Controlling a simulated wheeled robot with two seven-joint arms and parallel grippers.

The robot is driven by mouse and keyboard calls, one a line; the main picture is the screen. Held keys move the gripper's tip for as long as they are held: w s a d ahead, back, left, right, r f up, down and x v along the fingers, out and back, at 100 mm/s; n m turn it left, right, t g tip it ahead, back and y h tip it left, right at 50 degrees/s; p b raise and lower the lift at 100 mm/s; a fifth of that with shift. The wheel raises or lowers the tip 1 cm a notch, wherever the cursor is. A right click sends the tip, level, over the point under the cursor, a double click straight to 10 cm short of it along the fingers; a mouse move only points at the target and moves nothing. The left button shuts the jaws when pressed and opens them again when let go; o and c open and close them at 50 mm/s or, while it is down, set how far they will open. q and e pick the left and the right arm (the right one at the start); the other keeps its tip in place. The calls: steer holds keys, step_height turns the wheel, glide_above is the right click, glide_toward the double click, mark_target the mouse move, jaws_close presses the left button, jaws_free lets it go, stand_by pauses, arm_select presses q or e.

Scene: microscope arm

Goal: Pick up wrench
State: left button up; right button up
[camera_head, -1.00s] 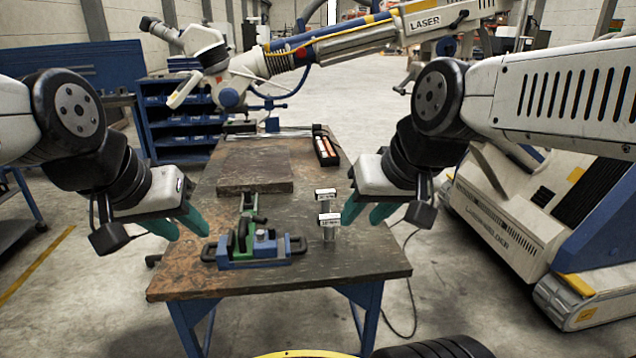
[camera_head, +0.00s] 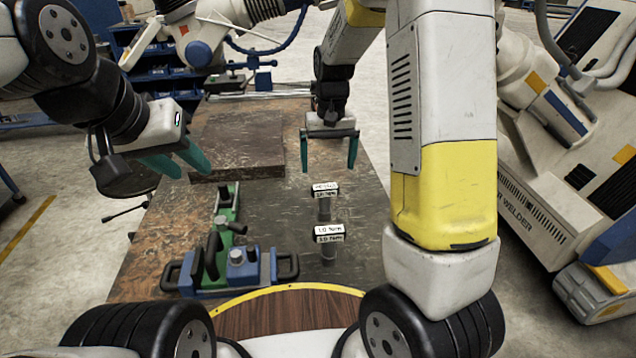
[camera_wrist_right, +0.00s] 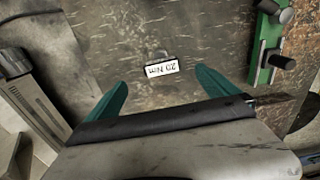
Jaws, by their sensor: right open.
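No thing is plainly a wrench. Two upright tools with white "Nm" labels stand on the table: the far one (camera_head: 324,203) and the near one (camera_head: 329,240). The wrist view shows one such label (camera_wrist_right: 161,69), reading about "20 Nm", between the finger tips in the picture. My right gripper (camera_head: 329,166) is open and empty above the table, on the far side of the labelled tools; its teal fingers also show in the wrist view (camera_wrist_right: 161,78). My left gripper (camera_head: 191,174) is open and empty above the table's left side.
A blue and green vice-like fixture (camera_head: 240,270) sits left of the labelled tools; its green part shows in the wrist view (camera_wrist_right: 266,50). A dark flat plate (camera_head: 240,145) lies behind it. A welder machine (camera_head: 565,215) stands right of the table (camera_head: 150,250).

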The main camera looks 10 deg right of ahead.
mark_target(325, 186)
steer(key=f, duration=0.6)
steer(key=w+f, duration=0.1)
steer(key=f, duration=0.2)
steer(key=shift+a+f, duration=0.2)
steer(key=shift+a, duration=0.05)
steer(key=shift+r, duration=0.1)
steer(key=c, duration=2)
